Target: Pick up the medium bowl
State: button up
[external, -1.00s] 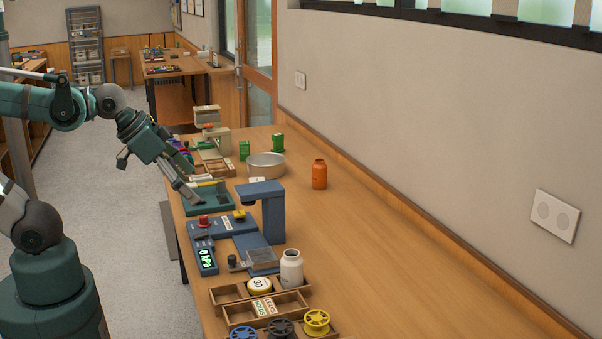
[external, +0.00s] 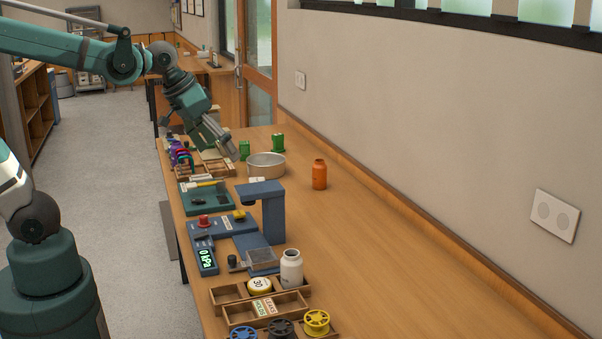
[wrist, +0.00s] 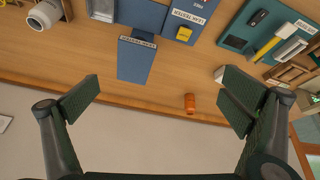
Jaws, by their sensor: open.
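The medium bowl (external: 266,168) is a round, light metal bowl standing upright on the far half of the bench, by the wall side. My gripper (external: 228,150) is above the bench to the left of the bowl in the external view, apart from it. In the wrist view my gripper (wrist: 165,92) has its two fingers spread wide with nothing between them in contact.
An orange bottle (external: 319,174) stands right of the bowl, and green canisters (external: 277,143) stand behind it. A blue press (external: 262,210), a green tray (external: 206,198) and a white bottle (external: 291,268) line the bench. The right side of the bench (external: 420,270) is clear.

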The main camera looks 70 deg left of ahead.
jog(key=w+a+n+g+p, duration=0.3)
jog(key=w+a+n+p, duration=0.25)
jog(key=w+a, duration=1.4)
jog(key=w+a+f+n+g+p, duration=0.1)
jog(key=w+a+f+n, duration=0.1)
jog(key=a+f, duration=0.3)
jog(key=w+a+f+n+p, duration=0.1)
jog(key=a+f, duration=0.4)
jog(key=a, duration=0.7)
jog(key=w+a+f+n+g+p, duration=0.1)
jog(key=w+a+f+n+p, duration=0.1)
jog(key=a+f, duration=0.3)
jog(key=shift+w+a+f+n+g+h+p, duration=0.15)
jog(key=shift+w+a+n+g+h+p, duration=0.45)
jog(key=shift+a, duration=1.25)
jog(key=shift+s+t+y, duration=0.25)
jog(key=shift+t+y, duration=0.05)
jog(key=shift+f, duration=1.3)
